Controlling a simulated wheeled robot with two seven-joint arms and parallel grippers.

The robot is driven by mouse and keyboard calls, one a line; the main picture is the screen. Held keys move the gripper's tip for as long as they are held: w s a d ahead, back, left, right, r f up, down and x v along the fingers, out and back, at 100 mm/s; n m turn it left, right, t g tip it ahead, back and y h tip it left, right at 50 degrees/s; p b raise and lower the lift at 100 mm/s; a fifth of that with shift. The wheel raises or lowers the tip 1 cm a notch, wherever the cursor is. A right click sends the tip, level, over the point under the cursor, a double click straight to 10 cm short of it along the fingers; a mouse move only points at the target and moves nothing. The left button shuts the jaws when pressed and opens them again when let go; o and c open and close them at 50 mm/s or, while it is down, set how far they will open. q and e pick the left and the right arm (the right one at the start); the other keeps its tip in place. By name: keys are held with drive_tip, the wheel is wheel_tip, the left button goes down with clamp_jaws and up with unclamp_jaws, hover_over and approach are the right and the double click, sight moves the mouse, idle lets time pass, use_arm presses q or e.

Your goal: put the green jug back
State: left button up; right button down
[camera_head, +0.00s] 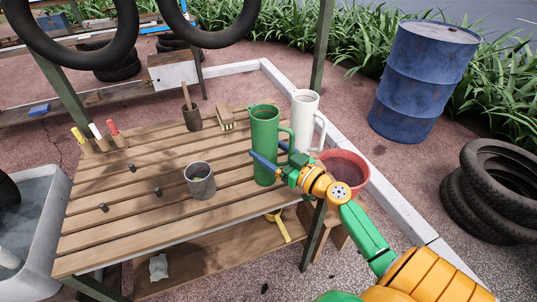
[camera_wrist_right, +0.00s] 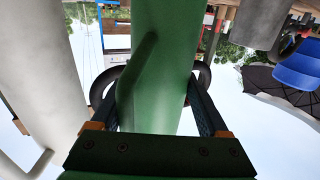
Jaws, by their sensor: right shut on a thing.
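The green jug (camera_head: 264,142) is tall and upright at the right end of the slatted wooden table (camera_head: 110,232). Its handle is on its right side. My right gripper (camera_head: 268,160) has its blue fingers around the jug's body and is shut on it. In the right wrist view the green jug (camera_wrist_right: 155,70) fills the space between the fingers (camera_wrist_right: 155,118). I cannot tell whether its base touches the table. A white jug (camera_head: 304,118) stands just behind and to the right, apart from my fingers. My left gripper is not in view.
A metal cup (camera_head: 200,180), a mortar with pestle (camera_head: 191,112), a brush (camera_head: 226,117) and several coloured-handled tools (camera_head: 97,138) are on the table. A red tub (camera_head: 345,172) stands beyond its right end. A blue barrel (camera_head: 420,80) and tyres (camera_head: 487,205) are farther right. The table's front left is mostly clear.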

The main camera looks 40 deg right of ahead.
drive_tip(key=shift+f, duration=0.1)
unclamp_jaws()
drive_tip(key=shift+r, duration=0.2)
drive_tip(key=shift+s+f, duration=0.15)
drive_tip(key=shift+s, duration=0.2)
drive_tip(key=s+d+b, duration=0.2)
drive_tip(key=s+b, duration=0.2)
drive_tip(key=s, duration=0.7)
drive_tip(key=shift+s, duration=0.15)
